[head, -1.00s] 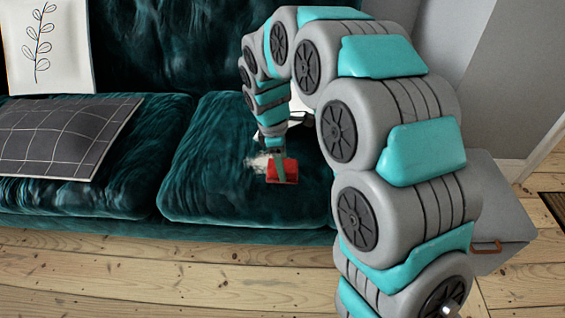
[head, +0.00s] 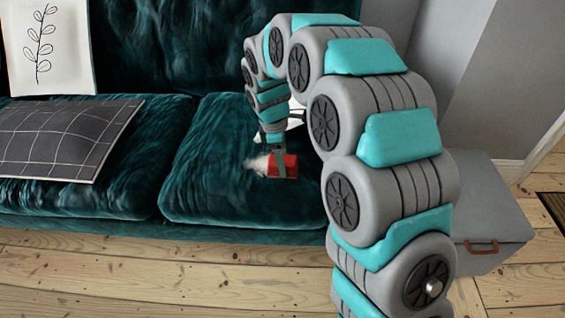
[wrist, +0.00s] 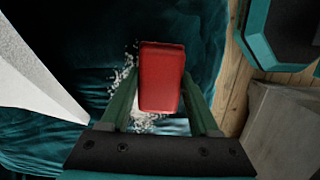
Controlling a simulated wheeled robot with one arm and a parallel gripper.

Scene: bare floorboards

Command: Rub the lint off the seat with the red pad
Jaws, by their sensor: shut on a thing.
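The seat is the right-hand cushion (head: 205,170) of a dark teal velvet sofa. My gripper (head: 277,160) points down over it, shut on the red pad (head: 284,172), a small red block. Pale, fluffy lint (head: 257,163) lies on the seat just left of the pad in the head view. In the wrist view the pad (wrist: 161,75) sits between my two green fingers (wrist: 160,98). White lint specks (wrist: 124,78) show along its left side and below its near end. The pad's underside is hidden, so I cannot tell whether it touches the seat.
A dark grid-patterned cushion (head: 65,137) lies on the left seat, and a white leaf-print cushion (head: 47,45) leans behind it. A white object (head: 294,124), partly hidden by my arm, is on the seat behind the pad. A grey box (head: 488,225) stands on the floor at right.

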